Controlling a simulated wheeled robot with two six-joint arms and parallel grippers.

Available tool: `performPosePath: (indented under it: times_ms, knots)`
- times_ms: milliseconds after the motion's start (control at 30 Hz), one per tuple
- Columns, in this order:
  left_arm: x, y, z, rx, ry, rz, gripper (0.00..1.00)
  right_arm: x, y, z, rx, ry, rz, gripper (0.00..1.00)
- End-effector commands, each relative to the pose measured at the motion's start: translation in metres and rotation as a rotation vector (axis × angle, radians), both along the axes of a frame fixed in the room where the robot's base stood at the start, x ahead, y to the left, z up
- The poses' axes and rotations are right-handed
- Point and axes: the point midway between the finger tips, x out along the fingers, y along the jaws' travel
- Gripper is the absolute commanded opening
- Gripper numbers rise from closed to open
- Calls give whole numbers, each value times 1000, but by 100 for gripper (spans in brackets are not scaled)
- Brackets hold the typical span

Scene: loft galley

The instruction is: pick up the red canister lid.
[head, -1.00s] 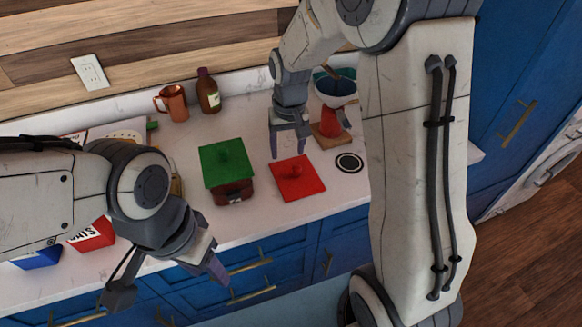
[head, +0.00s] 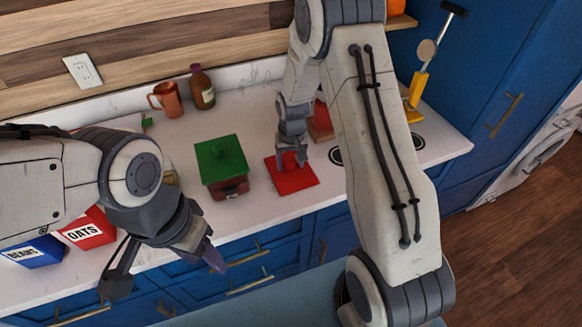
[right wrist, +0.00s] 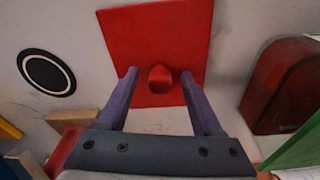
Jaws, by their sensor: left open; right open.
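The red canister lid (head: 297,181) is a flat red square lying on the white counter. In the right wrist view the lid (right wrist: 150,30) shows its knob (right wrist: 160,79) pointing up at the camera. My right gripper (head: 291,160) is over the lid, and its open fingers (right wrist: 159,76) stand on either side of the knob with gaps between. It holds nothing. My left gripper (head: 208,254) is open and empty, in front of the counter's edge, far from the lid.
A dark red canister (head: 230,187) with a green lid (head: 221,158) on it stands just left of the red lid. A black-and-white round coaster (right wrist: 46,73) lies to the right in the head view. A copper mug (head: 168,98) and brown bottle (head: 202,88) stand behind.

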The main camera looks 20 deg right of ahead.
Motion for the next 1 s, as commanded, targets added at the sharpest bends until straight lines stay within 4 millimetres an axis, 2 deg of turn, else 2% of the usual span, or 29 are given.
performPosePath:
  times_ms: [233, 367, 400, 433, 767, 1000]
  knots:
    - [0, 0, 0, 0, 0, 0, 50, 1, 0, -2, 0, -1, 0, 68]
    - [0, 0, 0, 0, 0, 0, 50, 0, 0, -2, 0, -1, 0, 18]
    - [0, 0, 0, 0, 0, 0, 50, 0, 0, -2, 0, -1, 0, 3]
    - [0, 0, 0, 0, 0, 0, 50, 0, 0, -2, 0, -1, 0, 0]
    - [0, 0, -1, 0, 0, 0, 50, 1, 0, 0, 0, -1, 0, 0]
    - [0, 0, -9, 0, 0, 0, 50, 1, 0, 19, 0, -6, 0, 0]
